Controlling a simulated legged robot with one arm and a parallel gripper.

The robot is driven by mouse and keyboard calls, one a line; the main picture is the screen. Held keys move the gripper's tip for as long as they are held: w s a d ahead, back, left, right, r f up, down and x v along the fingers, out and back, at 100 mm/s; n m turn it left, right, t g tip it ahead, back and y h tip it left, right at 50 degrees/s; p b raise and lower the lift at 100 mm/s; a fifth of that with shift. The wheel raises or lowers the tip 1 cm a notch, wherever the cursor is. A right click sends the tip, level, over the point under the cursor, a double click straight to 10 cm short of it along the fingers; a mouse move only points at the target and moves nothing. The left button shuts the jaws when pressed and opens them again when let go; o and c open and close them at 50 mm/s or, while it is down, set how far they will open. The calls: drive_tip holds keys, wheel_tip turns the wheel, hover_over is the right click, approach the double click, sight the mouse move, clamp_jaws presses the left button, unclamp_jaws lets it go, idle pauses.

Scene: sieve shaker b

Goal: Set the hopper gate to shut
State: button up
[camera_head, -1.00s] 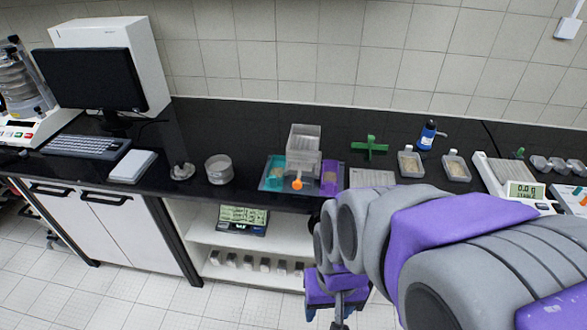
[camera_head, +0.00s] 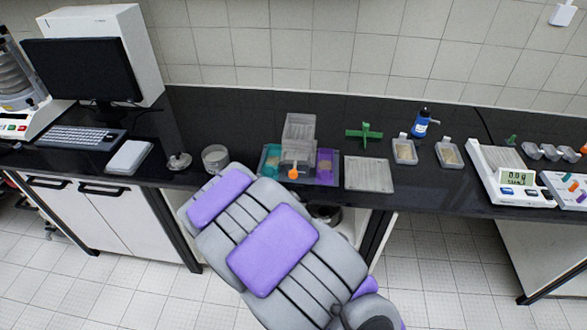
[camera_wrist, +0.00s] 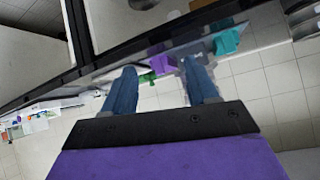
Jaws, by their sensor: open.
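The hopper (camera_head: 299,132) is a clear, boxy vessel on the bench in the head view. An orange knob (camera_head: 293,174) shows at its low front, seemingly part of the gate; the gate's setting is too small to tell. A teal bin (camera_head: 271,163) is at its left and a purple bin (camera_head: 325,166) at its right. In the wrist view the scene is upside down, with the purple bin (camera_wrist: 162,63) and teal bin (camera_wrist: 226,42) beyond the fingers. My gripper (camera_wrist: 160,66) is open and empty, apart from the hopper. My arm hides it in the head view.
A grey ribbed plate (camera_head: 369,175) lies right of the hopper, with a green cross-shaped piece (camera_head: 364,133) behind it. A round clear dish (camera_head: 215,158) stands to the left. The bench front edge and open shelf lie below the hopper.

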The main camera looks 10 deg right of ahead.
drive_tip(key=t, duration=0.1)
drive_tip(key=n+t+h, duration=0.1)
drive_tip(key=n+t, duration=0.2)
drive_tip(key=t, duration=0.4)
approach(293, 176)
drive_tip(key=shift+b+x, duration=2)
drive_tip(key=shift+b, duration=3.6)
drive_tip(key=shift+b+x, duration=0.75)
drive_tip(key=shift+x, duration=3.65)
